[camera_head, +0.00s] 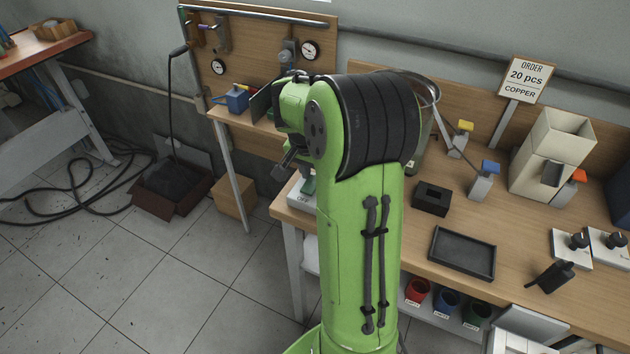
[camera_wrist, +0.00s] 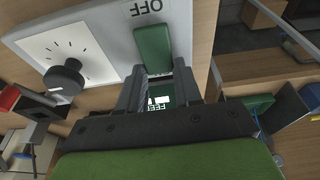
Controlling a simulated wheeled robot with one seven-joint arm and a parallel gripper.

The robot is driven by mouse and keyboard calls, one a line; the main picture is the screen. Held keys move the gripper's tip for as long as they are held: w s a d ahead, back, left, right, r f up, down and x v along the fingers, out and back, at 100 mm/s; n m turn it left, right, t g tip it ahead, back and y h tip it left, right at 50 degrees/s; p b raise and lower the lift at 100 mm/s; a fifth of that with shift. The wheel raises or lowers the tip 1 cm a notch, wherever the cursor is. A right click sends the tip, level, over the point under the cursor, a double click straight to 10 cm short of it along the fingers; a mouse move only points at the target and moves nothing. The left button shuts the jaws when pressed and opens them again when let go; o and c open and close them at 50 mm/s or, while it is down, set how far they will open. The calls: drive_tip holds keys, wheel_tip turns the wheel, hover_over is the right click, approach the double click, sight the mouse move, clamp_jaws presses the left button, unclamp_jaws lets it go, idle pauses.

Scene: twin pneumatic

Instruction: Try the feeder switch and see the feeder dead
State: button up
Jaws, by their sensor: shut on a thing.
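The feeder switch is a green lever (camera_wrist: 153,48) on a white panel (camera_wrist: 105,22) marked OFF, seen in the wrist view. My gripper (camera_wrist: 157,76) has its two dark fingers on either side of the lever's near end and is shut on it. Part of a dark label with white letters starting "FEED" (camera_wrist: 160,103) shows between the fingers. In the head view the white panel (camera_head: 297,197) sits at the left end of the bench, partly behind my arm. My gripper's hold on the lever is hidden there. I cannot tell whether the feeder is running.
A white dial with a black knob (camera_wrist: 66,78) is beside the lever. On the bench are a black tray (camera_head: 463,254), a black block (camera_head: 432,198), a beige hopper (camera_head: 552,150) and an "ORDER 20 pcs COPPER" sign (camera_head: 525,80). A pegboard with gauges (camera_head: 310,50) stands behind.

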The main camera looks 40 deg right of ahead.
drive_tip(key=shift+a+f+h+b, duration=0.1)
drive_tip(key=shift+a+h+b, duration=0.15)
drive_tip(key=shift+h+b, duration=0.5)
drive_tip(key=shift+s+r+t, duration=0.1)
drive_tip(key=shift+r+t, duration=0.1)
drive_tip(key=shift+t, duration=0.1)
drive_tip(key=o, duration=1)
drive_tip(key=shift+o, duration=0.2)
drive_tip(key=p+v, duration=0.5)
drive_tip(key=v, duration=1)
drive_tip(key=shift+a+r+p, duration=0.3)
drive_tip(key=shift+r+p, duration=0.05)
